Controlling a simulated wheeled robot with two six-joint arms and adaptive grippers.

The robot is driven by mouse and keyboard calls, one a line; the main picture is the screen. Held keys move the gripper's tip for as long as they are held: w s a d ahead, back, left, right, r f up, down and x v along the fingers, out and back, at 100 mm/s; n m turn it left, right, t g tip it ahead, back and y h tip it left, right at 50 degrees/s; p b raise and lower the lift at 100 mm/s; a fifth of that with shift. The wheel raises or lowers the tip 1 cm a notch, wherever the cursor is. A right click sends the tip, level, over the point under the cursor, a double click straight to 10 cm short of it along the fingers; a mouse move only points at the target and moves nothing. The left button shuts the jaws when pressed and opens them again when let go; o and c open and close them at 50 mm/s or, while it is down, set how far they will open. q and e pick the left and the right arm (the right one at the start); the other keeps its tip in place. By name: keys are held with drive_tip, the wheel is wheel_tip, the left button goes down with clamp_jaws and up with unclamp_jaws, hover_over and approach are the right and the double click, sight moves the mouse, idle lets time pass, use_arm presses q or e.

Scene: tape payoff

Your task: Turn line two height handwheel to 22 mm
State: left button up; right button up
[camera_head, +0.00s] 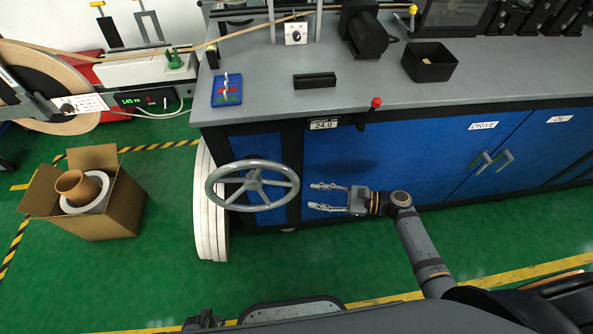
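The grey handwheel (252,185) has several spokes and stands in front of the left end of the blue cabinet. A small display (324,125) above and to its right is labelled for height in mm and reads 24.0. My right gripper (312,196) is just right of the wheel. Its two fingers point left toward the rim, spread apart with nothing between them, and a small gap shows between the fingertips and the rim.
A red-knobbed lever (371,110) sticks out from the bench edge right of the display. White discs (208,205) stand behind the wheel's left side. An open cardboard box (91,195) sits on the floor at left.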

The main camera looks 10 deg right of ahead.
sight(291, 184)
drive_tip(key=shift+g+y, duration=0.3)
drive_tip(key=shift+y, duration=0.5)
drive_tip(key=w+a+r, duration=0.1)
drive_tip(key=a, duration=0.2)
drive_tip(key=w+a+r, duration=0.1)
drive_tip(key=a, duration=0.2)
drive_tip(key=w+a+r, duration=0.1)
drive_tip(key=a, duration=0.3)
drive_tip(key=shift+w+r, duration=0.25)
drive_tip(key=shift+r, duration=0.1)
clamp_jaws()
